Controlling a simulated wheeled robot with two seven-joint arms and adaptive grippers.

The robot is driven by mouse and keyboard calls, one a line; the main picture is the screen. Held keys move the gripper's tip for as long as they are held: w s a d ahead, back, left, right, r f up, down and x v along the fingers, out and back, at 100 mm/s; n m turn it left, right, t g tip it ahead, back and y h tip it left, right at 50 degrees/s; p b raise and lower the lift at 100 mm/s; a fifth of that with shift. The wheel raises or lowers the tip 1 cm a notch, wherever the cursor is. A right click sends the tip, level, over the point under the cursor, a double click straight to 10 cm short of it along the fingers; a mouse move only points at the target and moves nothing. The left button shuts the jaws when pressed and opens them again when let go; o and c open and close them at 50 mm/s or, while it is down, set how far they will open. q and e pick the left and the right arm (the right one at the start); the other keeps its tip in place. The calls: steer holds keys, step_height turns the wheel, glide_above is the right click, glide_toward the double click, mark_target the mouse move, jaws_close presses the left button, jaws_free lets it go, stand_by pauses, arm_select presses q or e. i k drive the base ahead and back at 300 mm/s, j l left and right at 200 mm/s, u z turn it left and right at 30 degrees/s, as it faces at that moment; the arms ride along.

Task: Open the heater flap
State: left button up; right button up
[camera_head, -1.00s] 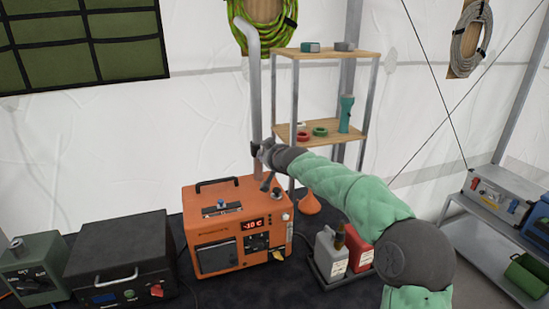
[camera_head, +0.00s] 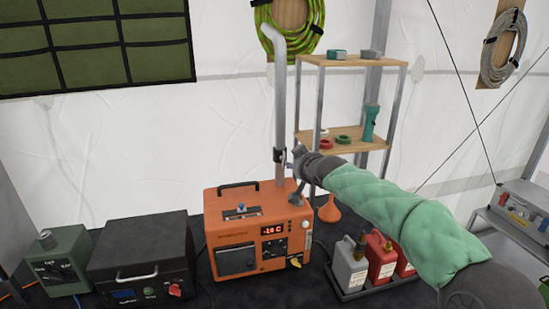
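The orange heater (camera_head: 225,232) stands on the dark table, with a lit red display (camera_head: 272,230) and a handle on top. A dark square panel (camera_head: 237,260) on its front left looks shut. A grey pipe (camera_head: 280,100) rises behind the heater, with a small dark fitting (camera_head: 278,155) partway up. I cannot tell which part is the flap. My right gripper (camera_head: 296,172) is beside the pipe, above the heater's right rear corner. Its fingers are small and dark; whether they are open or touch the pipe is unclear. My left gripper is out of view.
A black box (camera_head: 140,250) and a green box (camera_head: 60,262) stand left of the heater. An orange funnel (camera_head: 329,210) and several canisters, one grey (camera_head: 349,267), stand to its right, under my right arm. A wooden shelf (camera_head: 345,142) stands behind.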

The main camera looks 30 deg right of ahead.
mark_target(239, 260)
steer(key=k+j, duration=0.15)
steer(key=k, duration=0.35)
steer(key=k+j, duration=0.2)
steer(key=k, duration=0.25)
